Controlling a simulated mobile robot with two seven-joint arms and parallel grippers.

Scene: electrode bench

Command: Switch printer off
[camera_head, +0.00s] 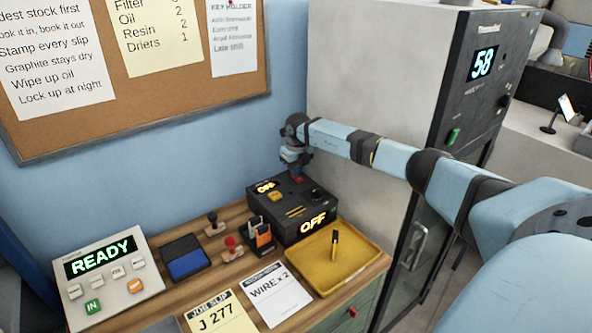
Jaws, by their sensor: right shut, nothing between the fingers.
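A black box-shaped machine (321,203), which looks like the printer, stands on the wooden bench top. One lit display on its top and another on its front both read "OFF". A yellow-orange button (274,197) sits on its top. My right gripper (298,175) is shut and empty, pointing down at the back of the machine's top, by a small red part (297,179). I cannot tell whether the fingertips touch it. My left gripper is not in view.
A yellow tray (362,250) holding a small upright object, stamps (231,247), a blue pad (187,262) and paper slips (277,292) lie around the machine. A grey terminal reading "READY" (108,285) stands left. A tall cabinet showing "58" (462,90) stands right.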

